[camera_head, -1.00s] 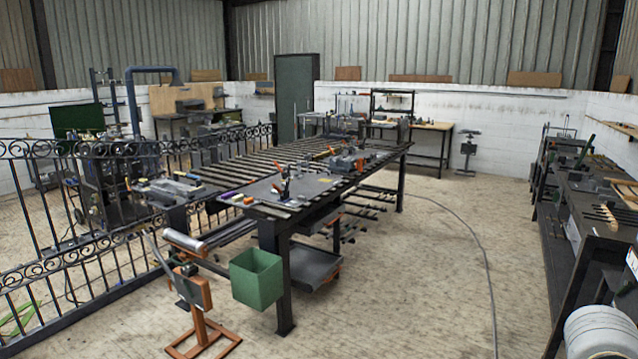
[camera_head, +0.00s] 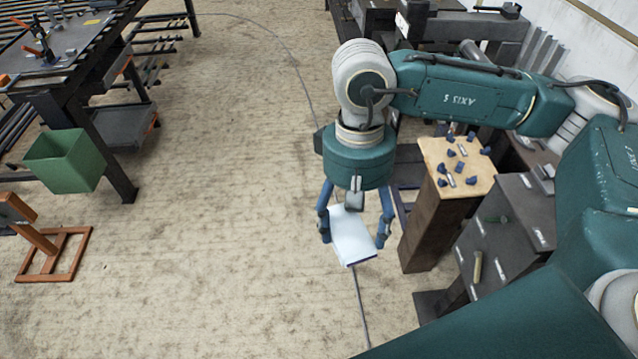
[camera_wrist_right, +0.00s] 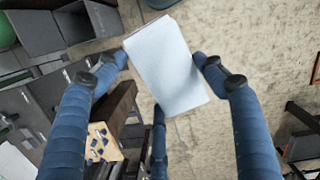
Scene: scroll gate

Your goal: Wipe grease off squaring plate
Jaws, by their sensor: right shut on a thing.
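My right gripper (camera_head: 353,239) hangs fingers-down over open floor in the head view, shut on a flat white cloth or pad (camera_head: 350,228). In the right wrist view the white pad (camera_wrist_right: 172,68) sits between the blue fingers, with a fine weave and a layered edge. A dark plate-like top (camera_head: 75,32) on the work table at the upper left may be the squaring plate. It is cut off by the frame, and grease cannot be made out. My gripper is well apart from it. My left gripper is not in view.
A green bin (camera_head: 66,162) hangs at the work table's near corner. An orange-footed stand (camera_head: 55,255) is at the lower left. A wooden-topped stand (camera_head: 478,181) with several blue pieces and a dark bench are right of my gripper. The floor between is clear except for a cable.

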